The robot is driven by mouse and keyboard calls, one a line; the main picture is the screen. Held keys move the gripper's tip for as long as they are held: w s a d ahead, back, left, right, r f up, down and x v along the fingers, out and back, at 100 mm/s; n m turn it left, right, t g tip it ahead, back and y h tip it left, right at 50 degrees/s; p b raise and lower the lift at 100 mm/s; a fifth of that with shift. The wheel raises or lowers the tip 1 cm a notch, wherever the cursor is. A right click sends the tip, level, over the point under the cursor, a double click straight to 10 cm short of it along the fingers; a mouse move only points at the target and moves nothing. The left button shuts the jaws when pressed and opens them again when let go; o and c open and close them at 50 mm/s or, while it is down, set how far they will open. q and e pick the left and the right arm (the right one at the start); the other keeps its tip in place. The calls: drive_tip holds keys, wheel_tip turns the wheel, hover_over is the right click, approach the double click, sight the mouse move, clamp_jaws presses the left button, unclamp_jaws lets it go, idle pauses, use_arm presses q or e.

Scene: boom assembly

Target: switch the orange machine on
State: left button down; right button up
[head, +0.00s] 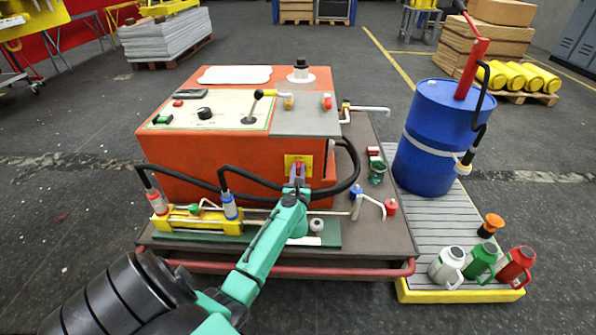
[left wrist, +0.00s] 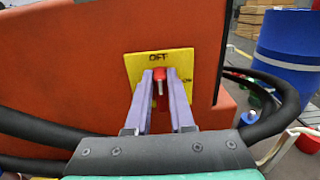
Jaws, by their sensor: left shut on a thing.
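The orange machine (head: 210,150) stands on a dark cart in the middle of the head view. On its front low right is a yellow switch plate (head: 305,160), which also shows in the left wrist view (left wrist: 138,68) with "OFF" at its top and "ON" at its right. A red switch handle (left wrist: 159,76) sits on the plate, its upper end near the "OFF" mark. My left gripper (head: 297,171) is at the plate, its two purple fingers shut on the red handle. The fingers hide part of the handle. My right gripper is in neither view.
Black hoses (head: 348,165) loop beside the switch to the right and run left to a yellow block (head: 180,222). A blue drum (head: 428,150) stands right on a grey pallet. Several small bottles stand at front right.

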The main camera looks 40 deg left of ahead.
use_arm(q)
drive_tip(key=shift+d, duration=0.1)
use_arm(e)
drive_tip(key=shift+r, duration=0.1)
use_arm(q)
drive_tip(key=shift+m+p, duration=0.35)
drive_tip(key=shift+m, duration=0.25)
drive_tip(key=shift+w+d+f+m+p, duration=0.25)
drive_tip(key=shift+f+m+p, duration=0.2)
drive_tip(key=shift+m, duration=2.35)
drive_tip(key=shift+w+d+f+m+p, duration=0.15)
drive_tip(key=shift+d+f+m+p, duration=0.3)
drive_tip(key=shift+m, duration=2.35)
drive_tip(key=shift+w+d+f+m+p, duration=0.25)
drive_tip(key=shift+m+p, duration=0.35)
drive_tip(key=shift+m, duration=2.2)
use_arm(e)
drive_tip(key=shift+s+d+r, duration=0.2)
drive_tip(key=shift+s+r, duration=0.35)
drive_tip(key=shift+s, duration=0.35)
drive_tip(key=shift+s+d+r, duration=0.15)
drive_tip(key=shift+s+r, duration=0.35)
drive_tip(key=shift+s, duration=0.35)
use_arm(q)
drive_tip(key=shift+a+f, duration=0.1)
drive_tip(key=shift+a, duration=0.05)
drive_tip(key=c, duration=0.8)
unclamp_jaws()
